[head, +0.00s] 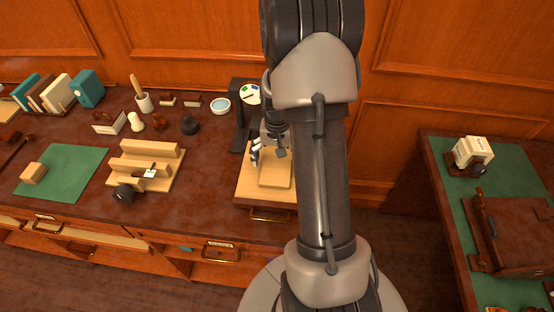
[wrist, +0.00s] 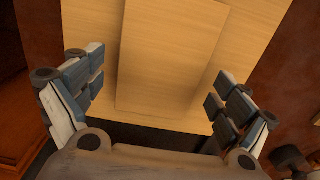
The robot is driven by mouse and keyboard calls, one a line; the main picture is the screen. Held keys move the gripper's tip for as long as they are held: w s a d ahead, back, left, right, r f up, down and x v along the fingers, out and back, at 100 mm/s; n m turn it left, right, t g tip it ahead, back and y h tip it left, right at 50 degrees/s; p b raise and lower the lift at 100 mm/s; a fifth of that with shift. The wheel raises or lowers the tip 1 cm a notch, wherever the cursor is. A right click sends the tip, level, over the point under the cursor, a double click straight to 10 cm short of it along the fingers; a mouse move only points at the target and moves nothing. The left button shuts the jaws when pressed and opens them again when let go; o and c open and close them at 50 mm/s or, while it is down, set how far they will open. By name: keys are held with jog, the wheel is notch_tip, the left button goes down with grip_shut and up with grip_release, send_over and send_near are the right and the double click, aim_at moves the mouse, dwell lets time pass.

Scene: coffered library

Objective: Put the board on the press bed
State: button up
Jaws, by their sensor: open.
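The board (head: 275,174) is a pale wooden rectangle lying flat on the wider pale wood press bed (head: 248,186), near the desk's front edge. In the wrist view the board (wrist: 172,50) lies on the bed (wrist: 245,45), with bare bed showing on both sides. My gripper (head: 269,150) is above the board's far part. In the wrist view my gripper (wrist: 155,88) is open, one finger on each side of the board, with nothing between the pads. Whether the fingers touch the bed is unclear. My arm hides the right side of the bed in the head view.
A dark upright stand (head: 239,125) rises behind the bed. To the left are a wooden block fixture (head: 145,168), a green mat (head: 65,170) with a small wooden block (head: 33,173), and stamps. A second desk (head: 450,195) stands at right, past a gap.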

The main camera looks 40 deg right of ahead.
aim_at(277, 163)
jog(key=shift+r, duration=0.1)
notch_tip(277, 163, up, 12)
jog(key=p, duration=0.4)
jog(key=s+a+r+n+t, duration=0.2)
jog(key=s+a+r+n, duration=0.15)
jog(key=a+r, duration=0.9)
jog(key=s+a+r+n+t, duration=0.2)
jog(key=s+a+r+n, duration=0.2)
jog(key=s+a, duration=0.8)
jog(key=shift+n+t, duration=0.3)
jog(key=shift+n, duration=0.95)
jog(key=shift+c, duration=0.5)
